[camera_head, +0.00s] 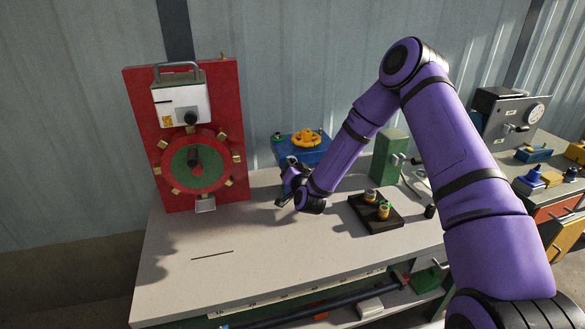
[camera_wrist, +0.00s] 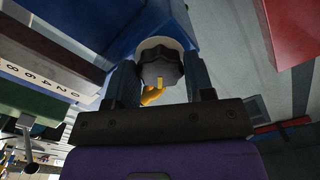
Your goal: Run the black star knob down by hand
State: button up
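A dark star knob (camera_wrist: 160,70) with a scalloped edge and a small yellow mark shows in the wrist view, in front of a pale round boss (camera_wrist: 158,44) on a blue body (camera_wrist: 125,25). My gripper (camera_wrist: 161,78) has one finger on each side of the knob. Little or no gap shows, and I cannot tell whether the fingers touch it. In the head view my gripper (camera_head: 284,202) is low at the front of the blue device (camera_head: 318,155). The knob itself is hidden there behind my gripper and wrist.
A yellow handwheel (camera_head: 307,138) tops the blue device. A red panel (camera_head: 138,125) with a dial stands left. A dark tray (camera_head: 378,222) with small parts and a green block (camera_head: 390,155) stand right.

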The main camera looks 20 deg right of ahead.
jog(key=o, duration=0.4)
jog(key=s, duration=1)
jog(key=shift+s, duration=0.4)
jog(key=s, duration=1)
jog(key=shift+s, duration=0.4)
